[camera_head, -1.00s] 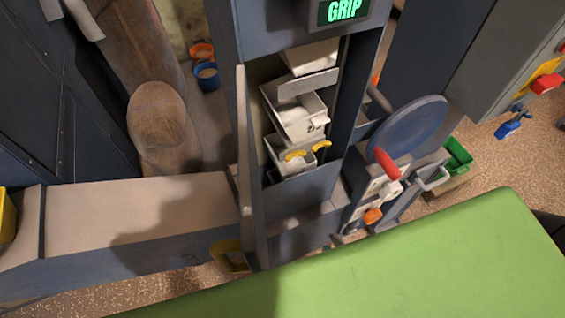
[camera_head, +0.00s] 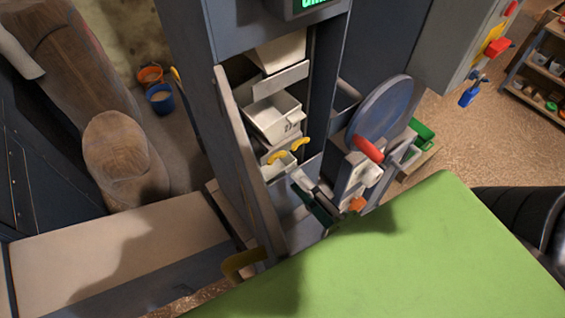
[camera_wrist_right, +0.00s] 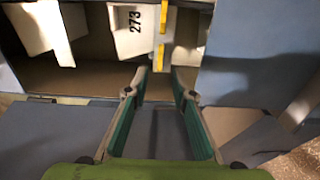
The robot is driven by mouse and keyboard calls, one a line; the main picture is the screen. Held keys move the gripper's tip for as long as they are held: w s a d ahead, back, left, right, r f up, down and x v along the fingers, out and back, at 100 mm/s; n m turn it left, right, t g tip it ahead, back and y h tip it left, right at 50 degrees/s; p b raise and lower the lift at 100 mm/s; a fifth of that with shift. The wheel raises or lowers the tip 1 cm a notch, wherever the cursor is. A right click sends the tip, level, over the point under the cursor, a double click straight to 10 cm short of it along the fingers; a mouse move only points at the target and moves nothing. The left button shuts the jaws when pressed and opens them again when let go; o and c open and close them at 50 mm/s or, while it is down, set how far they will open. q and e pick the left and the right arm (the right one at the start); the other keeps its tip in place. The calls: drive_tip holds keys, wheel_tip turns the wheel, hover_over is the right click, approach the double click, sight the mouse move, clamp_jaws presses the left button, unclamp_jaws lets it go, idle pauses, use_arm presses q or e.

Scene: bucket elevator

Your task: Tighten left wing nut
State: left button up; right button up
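Two yellow wing nuts show on the front of a white bucket inside the open elevator shaft in the head view: the left wing nut (camera_head: 277,157) and the right one (camera_head: 301,144). The bucket (camera_head: 277,172) is partly hidden. My right gripper (camera_head: 305,181) is just below and to the right of them, apart from both. In the right wrist view my right gripper (camera_wrist_right: 160,78) is open and empty, its green-padded fingers pointing at the bucket front. A yellow part (camera_wrist_right: 163,35) stands above the gap between the fingertips, beside the number 273. My left gripper is not in view.
Another white bucket (camera_head: 273,117) hangs above. An open door panel (camera_head: 245,160) stands left of the shaft. A blue disc (camera_head: 381,108) and a red handle (camera_head: 368,149) are close on the right.

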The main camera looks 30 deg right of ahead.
sight(278, 160)
drive_tip(key=w, duration=0.2)
drive_tip(key=w+p, duration=0.1)
drive_tip(key=w, duration=0.1)
drive_tip(key=w+a, duration=0.1)
drive_tip(key=w, duration=0.2)
clamp_jaws()
